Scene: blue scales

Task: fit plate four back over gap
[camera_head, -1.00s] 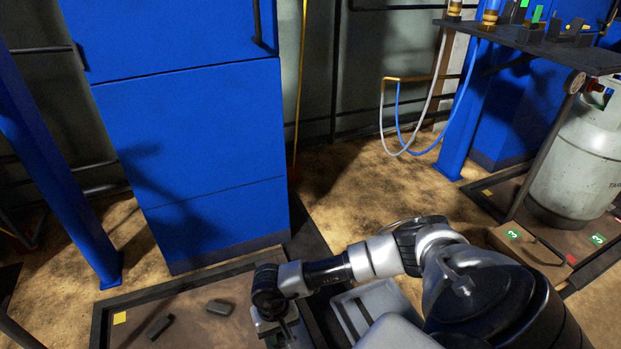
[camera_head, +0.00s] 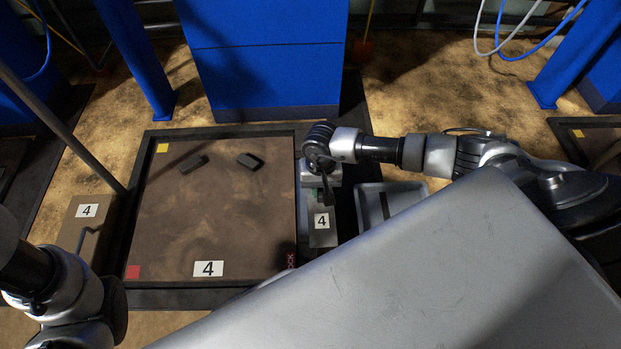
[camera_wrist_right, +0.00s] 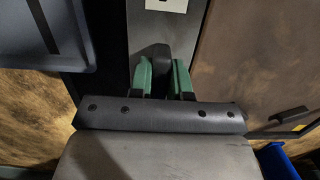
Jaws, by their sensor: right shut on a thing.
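The grey metal plate with a white 4 label (camera_head: 322,238) lies in a narrow strip right of the large brown panel. My right gripper (camera_head: 324,192) is over its far part. In the right wrist view, the gripper's green-padded fingers (camera_wrist_right: 163,80) are shut on the plate's dark upright handle (camera_wrist_right: 161,58). The grey plate (camera_wrist_right: 150,35) runs away beyond it, the label cut off at the top edge. I cannot tell whether the plate rests down or hangs slightly above the strip. The gap beneath is hidden. My left arm shows at lower left, its fingers out of view.
A grey tray (camera_head: 397,192) lies right of the plate. A blue cabinet (camera_head: 265,70) stands behind.

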